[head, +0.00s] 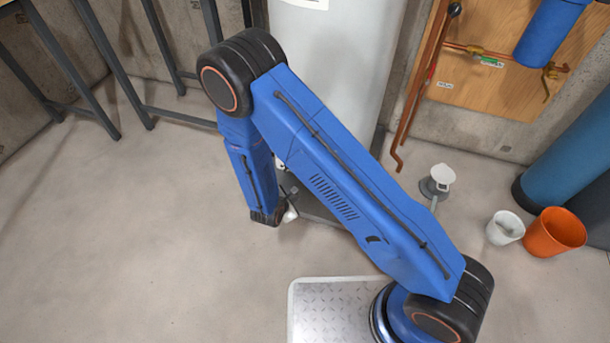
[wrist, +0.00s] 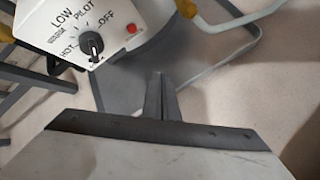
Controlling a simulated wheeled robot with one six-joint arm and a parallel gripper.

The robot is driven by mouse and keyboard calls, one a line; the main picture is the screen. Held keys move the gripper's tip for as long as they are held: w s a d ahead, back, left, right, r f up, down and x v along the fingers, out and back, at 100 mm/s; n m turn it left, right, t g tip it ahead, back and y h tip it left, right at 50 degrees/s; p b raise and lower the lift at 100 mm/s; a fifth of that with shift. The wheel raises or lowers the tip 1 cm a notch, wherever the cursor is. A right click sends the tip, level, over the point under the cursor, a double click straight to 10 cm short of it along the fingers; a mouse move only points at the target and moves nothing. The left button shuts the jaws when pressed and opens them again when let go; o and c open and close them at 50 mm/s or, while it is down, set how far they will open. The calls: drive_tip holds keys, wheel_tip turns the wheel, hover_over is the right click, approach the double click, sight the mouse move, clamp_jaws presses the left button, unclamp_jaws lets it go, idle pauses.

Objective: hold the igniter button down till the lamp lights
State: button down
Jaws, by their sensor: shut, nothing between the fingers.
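A white control box (wrist: 75,28) shows at the upper left of the wrist view, partly cut off by the frame. Its black knob (wrist: 92,46) sits among the labels HOT, LOW, PILOT and OFF. A round red part (wrist: 132,29) is at the right of the box face; I cannot tell whether it is the igniter button or the lamp. My gripper (wrist: 158,77) is shut and empty, below and right of the box and apart from it in the picture. In the head view my arm hides most of the box area; a small white piece (head: 290,214) shows beside the arm's end.
A tall white tank (head: 335,60) stands behind my arm. A white bucket (head: 505,228) and an orange bucket (head: 555,232) stand at right. Floor at left (head: 120,240) is clear.

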drive_tip(key=shift+w, duration=0.15)
drive_tip(key=w+d, duration=0.3)
drive_tip(key=w, duration=0.5)
idle(0.3)
drive_tip(key=shift+w+d, duration=0.3)
drive_tip(key=shift+w, duration=0.45)
idle(2.7)
drive_tip(key=shift+s, duration=0.1)
idle(2.8)
drive_tip(key=shift+s+a, duration=0.25)
drive_tip(key=shift+s, duration=0.4)
